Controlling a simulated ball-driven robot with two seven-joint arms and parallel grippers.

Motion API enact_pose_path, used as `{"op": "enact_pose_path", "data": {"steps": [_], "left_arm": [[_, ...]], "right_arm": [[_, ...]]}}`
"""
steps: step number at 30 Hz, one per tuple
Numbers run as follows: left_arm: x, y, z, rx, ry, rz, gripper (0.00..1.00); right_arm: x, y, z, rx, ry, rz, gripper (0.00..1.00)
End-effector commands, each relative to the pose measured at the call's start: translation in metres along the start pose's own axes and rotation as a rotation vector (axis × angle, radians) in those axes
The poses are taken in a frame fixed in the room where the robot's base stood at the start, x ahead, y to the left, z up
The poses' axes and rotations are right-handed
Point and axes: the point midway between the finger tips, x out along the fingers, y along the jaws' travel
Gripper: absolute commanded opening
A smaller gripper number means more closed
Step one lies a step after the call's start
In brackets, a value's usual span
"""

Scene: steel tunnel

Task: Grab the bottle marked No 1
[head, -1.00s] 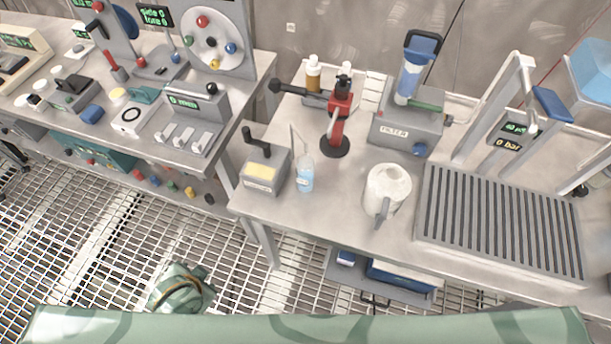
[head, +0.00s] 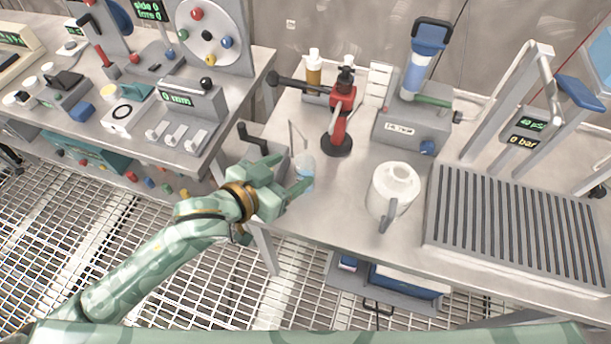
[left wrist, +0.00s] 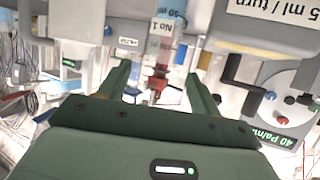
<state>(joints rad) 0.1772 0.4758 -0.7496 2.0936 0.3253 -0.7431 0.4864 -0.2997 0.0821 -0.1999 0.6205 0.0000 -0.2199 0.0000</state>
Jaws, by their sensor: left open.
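The small clear bottle with pale blue liquid and a thin bent spout (head: 305,167) stands upright on the right bench, beside the grey crank box. In the left wrist view a bottle with a white label reading No 1 (left wrist: 166,28) shows at upper centre, between the lines of the fingers. My left gripper (head: 290,174) is open and close to the bottle's left side in the head view, partly covering it. Its two fingers show in the left wrist view (left wrist: 160,88) with nothing gripped between them. Whether a finger touches the bottle I cannot tell. My right gripper is not in view.
The grey crank box (head: 262,150) stands left of the bottle, partly behind my left gripper. A red-and-black stand (head: 339,120) is behind it. A white jug (head: 391,192) stands to the right, with clear bench between. The filter unit (head: 412,128) and slatted grate (head: 510,222) lie farther right.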

Motion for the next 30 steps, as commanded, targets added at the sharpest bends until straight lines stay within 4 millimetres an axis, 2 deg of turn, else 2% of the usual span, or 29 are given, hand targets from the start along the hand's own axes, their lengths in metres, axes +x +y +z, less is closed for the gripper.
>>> {"op": "enact_pose_path", "data": {"steps": [1,3,8,16,19,25,26,30], "left_arm": [[0.012,0.0,0.003,-0.001,0.0,0.0,0.64],[0.021,-0.001,0.003,0.0,-0.001,-0.001,0.64],[0.033,0.0,0.002,0.001,-0.002,-0.001,0.64],[0.075,-0.001,0.007,0.001,-0.002,-0.001,0.64],[0.081,-0.001,0.005,0.002,-0.002,-0.001,0.64],[0.081,-0.001,0.003,0.003,-0.001,-0.002,0.64],[0.081,-0.001,0.003,0.003,-0.001,-0.002,0.61],[0.081,-0.001,0.003,0.003,-0.001,-0.002,0.22]], "right_arm": [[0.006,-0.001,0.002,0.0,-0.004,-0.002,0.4],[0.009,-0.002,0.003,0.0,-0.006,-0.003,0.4],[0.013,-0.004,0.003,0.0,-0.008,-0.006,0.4],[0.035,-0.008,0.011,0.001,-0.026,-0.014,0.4],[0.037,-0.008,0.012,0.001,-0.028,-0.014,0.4],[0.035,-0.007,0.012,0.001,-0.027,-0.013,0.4],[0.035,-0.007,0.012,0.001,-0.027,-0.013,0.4],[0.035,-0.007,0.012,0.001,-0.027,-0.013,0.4]]}}
